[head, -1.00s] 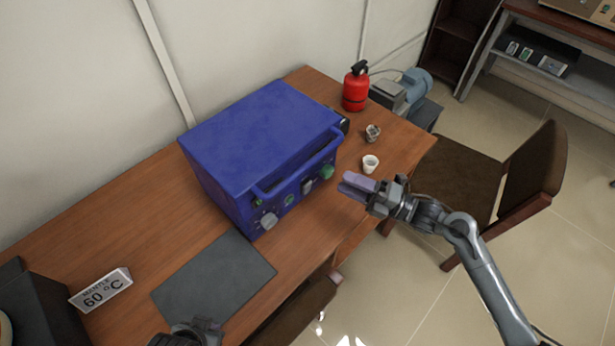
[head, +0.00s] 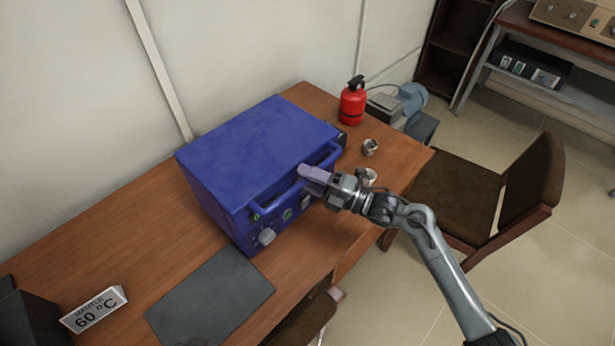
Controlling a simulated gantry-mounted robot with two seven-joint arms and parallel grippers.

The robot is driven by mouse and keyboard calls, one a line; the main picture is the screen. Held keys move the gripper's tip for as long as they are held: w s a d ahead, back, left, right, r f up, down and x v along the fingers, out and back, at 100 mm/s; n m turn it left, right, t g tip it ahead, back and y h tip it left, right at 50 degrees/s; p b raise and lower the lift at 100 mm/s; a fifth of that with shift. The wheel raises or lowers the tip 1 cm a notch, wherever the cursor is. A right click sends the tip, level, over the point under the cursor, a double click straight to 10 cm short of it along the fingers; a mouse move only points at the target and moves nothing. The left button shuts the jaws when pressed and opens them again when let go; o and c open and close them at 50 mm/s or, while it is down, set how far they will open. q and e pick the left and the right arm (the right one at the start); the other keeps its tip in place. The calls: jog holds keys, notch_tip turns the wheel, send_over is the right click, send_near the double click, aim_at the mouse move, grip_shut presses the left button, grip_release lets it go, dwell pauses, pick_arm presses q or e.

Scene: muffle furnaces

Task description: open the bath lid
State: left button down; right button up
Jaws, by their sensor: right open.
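The blue box-shaped bath (head: 255,145) stands on the wooden table with its lid closed. A long blue bar handle (head: 284,192) runs along its front upper edge, above the knobs and a green button. My right gripper (head: 312,174) is open at the right half of this handle. Its pale purple fingers overlap the handle in the picture; I cannot tell whether they touch it. The gripper hides part of the front panel. My left gripper is out of view.
A white cup (head: 371,174) is partly hidden behind my right gripper, with a small metal-looking cup (head: 370,147) beyond it. A red extinguisher (head: 352,101) stands at the back.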

jog(key=shift+a, duration=0.1)
grip_shut()
dwell(0.4)
